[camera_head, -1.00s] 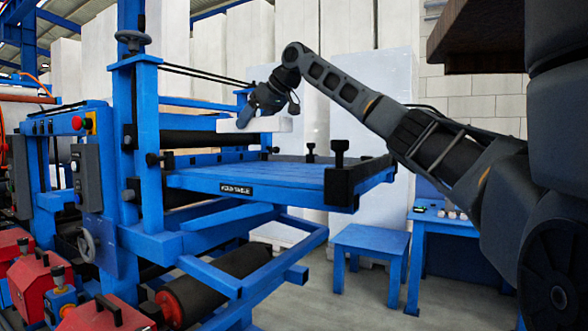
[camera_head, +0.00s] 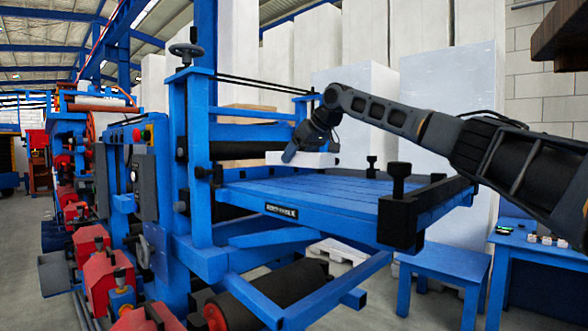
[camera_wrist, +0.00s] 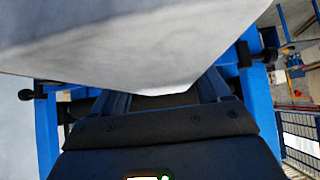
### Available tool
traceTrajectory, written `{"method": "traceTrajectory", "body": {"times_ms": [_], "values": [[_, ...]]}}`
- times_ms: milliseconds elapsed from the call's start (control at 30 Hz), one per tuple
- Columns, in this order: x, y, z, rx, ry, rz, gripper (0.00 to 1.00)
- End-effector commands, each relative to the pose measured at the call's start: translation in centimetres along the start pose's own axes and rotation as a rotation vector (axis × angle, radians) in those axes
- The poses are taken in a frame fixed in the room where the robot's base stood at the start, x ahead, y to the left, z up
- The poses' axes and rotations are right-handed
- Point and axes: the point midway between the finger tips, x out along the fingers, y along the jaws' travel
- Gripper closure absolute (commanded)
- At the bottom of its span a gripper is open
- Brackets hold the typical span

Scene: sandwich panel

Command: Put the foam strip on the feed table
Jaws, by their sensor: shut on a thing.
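The white foam strip (camera_head: 302,158) is held by my gripper (camera_head: 290,155) over the far part of the blue feed table (camera_head: 335,215). In the head view the strip looks close above the table's far left side, near the rollers. I cannot tell whether it touches the table. In the wrist view the pale strip (camera_wrist: 130,50) fills the upper middle and hides most of the table. My gripper is shut on the strip; its fingertips are mostly hidden behind it in the wrist view.
The blue machine frame with a handwheel (camera_head: 187,50) stands left of the feed table. Black clamps (camera_head: 398,175) rise at the table's near right corner. A blue stool (camera_head: 445,268) and a blue side table (camera_head: 540,245) stand to the right. The table's planked top is bare.

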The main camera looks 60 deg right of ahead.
Motion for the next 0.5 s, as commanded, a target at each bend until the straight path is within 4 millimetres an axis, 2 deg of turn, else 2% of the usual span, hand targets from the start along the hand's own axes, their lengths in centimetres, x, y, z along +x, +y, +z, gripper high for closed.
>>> {"method": "traceTrajectory", "body": {"times_ms": [100, 267, 500], "values": [[1.5, -0.6, -0.5, 0.000, -0.001, 0.000, 0.59], [2.5, -0.8, -0.4, 0.002, 0.000, 0.001, 0.59], [4.6, -0.8, 1.8, -0.001, -0.001, 0.002, 0.59]]}}
